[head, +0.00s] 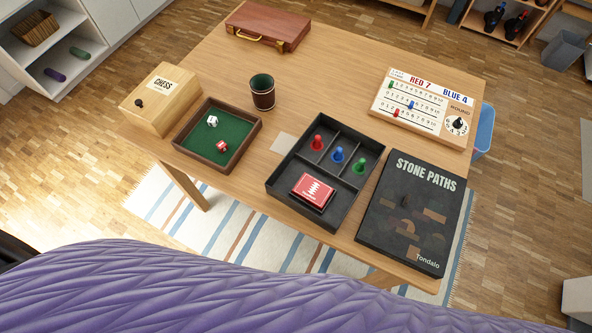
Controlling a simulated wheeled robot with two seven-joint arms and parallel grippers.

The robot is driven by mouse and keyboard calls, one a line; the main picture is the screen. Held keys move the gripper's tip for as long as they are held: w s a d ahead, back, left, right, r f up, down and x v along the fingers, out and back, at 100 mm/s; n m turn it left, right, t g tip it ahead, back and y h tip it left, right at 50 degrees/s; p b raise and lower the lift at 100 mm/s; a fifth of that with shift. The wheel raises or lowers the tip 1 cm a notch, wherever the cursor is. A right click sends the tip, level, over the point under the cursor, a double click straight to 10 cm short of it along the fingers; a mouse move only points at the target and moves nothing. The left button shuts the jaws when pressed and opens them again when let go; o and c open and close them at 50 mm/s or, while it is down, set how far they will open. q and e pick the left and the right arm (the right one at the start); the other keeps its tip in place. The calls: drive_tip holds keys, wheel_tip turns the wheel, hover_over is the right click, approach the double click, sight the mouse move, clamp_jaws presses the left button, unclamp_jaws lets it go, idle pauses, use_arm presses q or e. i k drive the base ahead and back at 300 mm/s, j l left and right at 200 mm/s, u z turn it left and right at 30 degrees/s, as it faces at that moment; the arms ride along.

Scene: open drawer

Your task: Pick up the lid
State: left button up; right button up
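The lid (415,212) is dark, flat and printed "STONE PATHS" and "Tondalo". It lies face up at the right front of the wooden table, close to the right side of an open black box tray (291,204). The tray has compartments with a red pawn (317,143), a blue pawn (338,156), a green pawn (359,167) and a red card deck (312,190). I cannot tell whether anything is under the lid. Neither of my grippers is in view.
A scoreboard (424,105) lies behind the lid. A green-lined dice tray (190,146), a dark cup (262,93), a wooden chess box (151,117) and a brown case (267,27) are elsewhere on the table (330,70). The table's middle back is clear.

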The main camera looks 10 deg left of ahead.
sight(411, 217)
drive_tip(key=l+z, duration=0.15)
drive_tip(key=z, duration=0.85)
drive_tip(key=k+z, duration=0.1)
